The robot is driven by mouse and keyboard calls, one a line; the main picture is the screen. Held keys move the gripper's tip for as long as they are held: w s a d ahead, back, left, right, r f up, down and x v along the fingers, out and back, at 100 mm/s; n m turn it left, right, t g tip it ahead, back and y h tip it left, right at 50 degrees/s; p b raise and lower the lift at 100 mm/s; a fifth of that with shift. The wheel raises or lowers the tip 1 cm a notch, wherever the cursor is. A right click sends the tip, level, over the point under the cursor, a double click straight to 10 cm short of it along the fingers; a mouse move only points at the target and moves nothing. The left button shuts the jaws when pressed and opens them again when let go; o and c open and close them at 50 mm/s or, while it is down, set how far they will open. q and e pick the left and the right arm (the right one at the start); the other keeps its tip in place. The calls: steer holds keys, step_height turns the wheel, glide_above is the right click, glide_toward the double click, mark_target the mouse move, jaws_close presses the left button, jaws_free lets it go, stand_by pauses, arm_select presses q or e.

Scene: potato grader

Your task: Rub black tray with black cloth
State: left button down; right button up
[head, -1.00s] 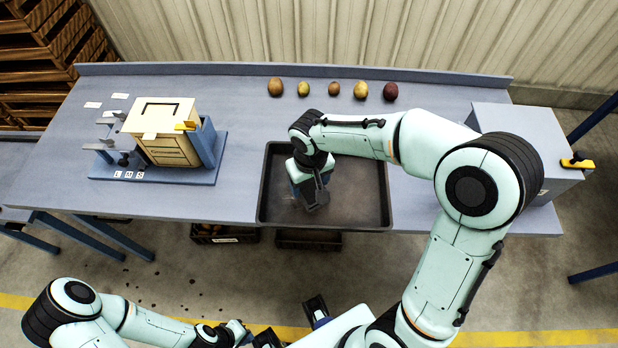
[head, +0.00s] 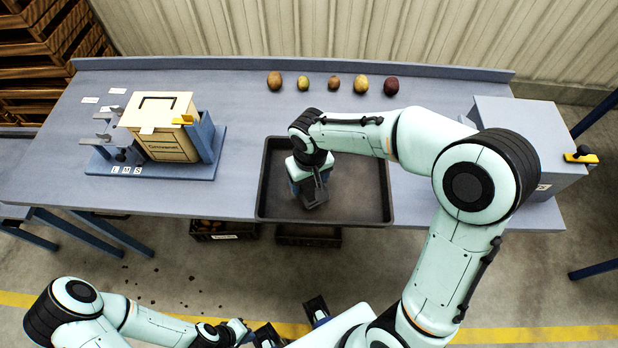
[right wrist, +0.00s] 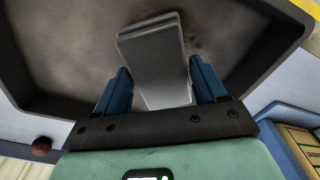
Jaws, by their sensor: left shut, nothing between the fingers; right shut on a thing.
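The black tray (head: 375,205) lies on the grey bench near its front edge, with low raised walls. My right gripper (head: 308,188) points down inside the left half of the tray. It is shut on the black cloth (head: 318,192), a dark folded flat piece. In the right wrist view the cloth (right wrist: 155,60) looks grey and stands out between the blue fingers (right wrist: 155,88) over the tray floor (right wrist: 75,45). Brownish smudges show on the floor beside it. I cannot tell how firmly the cloth touches the floor. My left gripper (head: 241,328) is shut and empty, low in front of the bench.
Several potatoes (head: 333,83) stand in a row behind the tray. A wooden box (head: 163,130) on a blue stand is at the left. A grey box (head: 520,135) with a yellow-handled part is at the right. Dark crates (head: 222,231) sit below the bench.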

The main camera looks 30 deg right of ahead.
steer(key=shift+f+b, duration=0.6)
steer(key=shift+f, duration=0.25)
